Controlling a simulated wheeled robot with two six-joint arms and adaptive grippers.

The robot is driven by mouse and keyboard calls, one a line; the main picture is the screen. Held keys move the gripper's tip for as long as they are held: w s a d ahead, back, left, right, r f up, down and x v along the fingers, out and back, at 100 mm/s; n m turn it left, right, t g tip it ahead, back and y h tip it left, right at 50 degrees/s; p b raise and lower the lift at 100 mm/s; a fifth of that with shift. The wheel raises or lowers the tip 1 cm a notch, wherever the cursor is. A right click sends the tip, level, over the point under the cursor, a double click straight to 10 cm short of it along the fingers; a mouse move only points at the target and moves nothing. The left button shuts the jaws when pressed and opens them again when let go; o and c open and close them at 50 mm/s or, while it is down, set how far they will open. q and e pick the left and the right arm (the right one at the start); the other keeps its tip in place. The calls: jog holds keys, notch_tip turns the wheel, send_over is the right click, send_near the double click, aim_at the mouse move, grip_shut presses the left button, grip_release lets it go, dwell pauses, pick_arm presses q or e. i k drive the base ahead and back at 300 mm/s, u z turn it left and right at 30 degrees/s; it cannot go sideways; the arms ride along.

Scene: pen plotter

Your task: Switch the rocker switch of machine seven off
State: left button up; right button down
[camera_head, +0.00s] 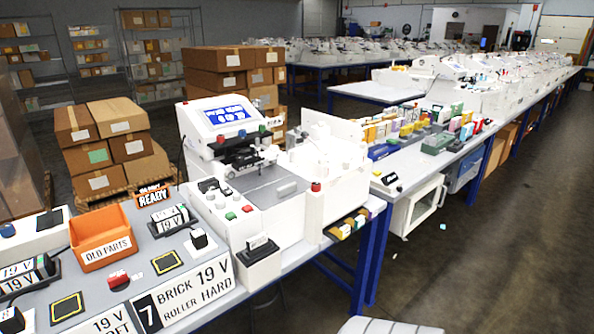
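A white machine (237,222) with a lit blue screen (230,115) stands behind and right of this label. Its front panel has small black, green and red controls. A red block (118,280) and a black-and-white block (198,238) sit on the tabletop near the label. I cannot tell which of these small parts is the rocker switch, or its position. Neither of my grippers is in view.
An orange bin (101,238) marked "OLD PARTS" stands on the near table (195,262), left of the machine. Power bricks marked "19 V" lie around it. Stacked cartons (128,146) are behind. A long table row runs to the back right, with open floor (500,240) alongside.

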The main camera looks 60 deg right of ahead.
aim_at(228, 191)
jog(key=z, duration=0.4)
jog(key=i, duration=0.4)
jog(key=z, duration=0.3)
